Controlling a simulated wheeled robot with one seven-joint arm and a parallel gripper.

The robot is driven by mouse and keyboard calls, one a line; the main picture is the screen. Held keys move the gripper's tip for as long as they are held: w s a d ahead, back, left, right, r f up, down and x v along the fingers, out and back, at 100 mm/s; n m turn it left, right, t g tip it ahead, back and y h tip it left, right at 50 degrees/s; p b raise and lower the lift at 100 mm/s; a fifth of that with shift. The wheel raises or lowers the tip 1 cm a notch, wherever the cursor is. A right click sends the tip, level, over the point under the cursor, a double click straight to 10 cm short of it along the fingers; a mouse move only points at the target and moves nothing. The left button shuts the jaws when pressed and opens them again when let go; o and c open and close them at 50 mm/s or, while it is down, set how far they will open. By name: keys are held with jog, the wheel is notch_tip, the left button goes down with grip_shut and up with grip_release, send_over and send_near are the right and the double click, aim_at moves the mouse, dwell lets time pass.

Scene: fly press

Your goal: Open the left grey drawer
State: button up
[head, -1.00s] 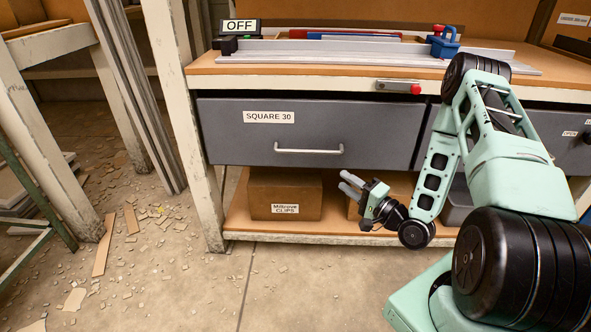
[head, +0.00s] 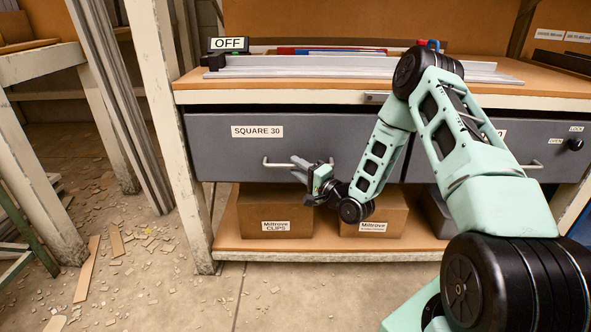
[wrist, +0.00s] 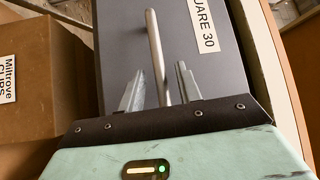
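The left grey drawer (head: 230,152) carries a "SQUARE 30" label and looks shut under the bench top. Its pale bar handle (head: 275,164) runs across the front, its right part hidden behind my gripper (head: 300,167). In the wrist view the drawer front (wrist: 115,35) fills the middle, with the handle (wrist: 153,40) reaching down between the two fingers of my gripper (wrist: 160,87). The fingers are apart, one on each side of the bar, with visible gaps. I see no clear contact with the bar.
A "Miltrove CLIPS" box (head: 268,212) and another cardboard box (head: 380,215) stand on the lower shelf (head: 300,243). A second grey drawer (head: 510,155) is at the right. A bench leg (head: 178,140) stands left of the drawer. Debris lies on the floor at left.

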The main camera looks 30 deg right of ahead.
jog(key=shift+x, duration=0.8)
grip_shut()
jog(key=shift+s+a, duration=0.1)
jog(key=shift+s, duration=0.05)
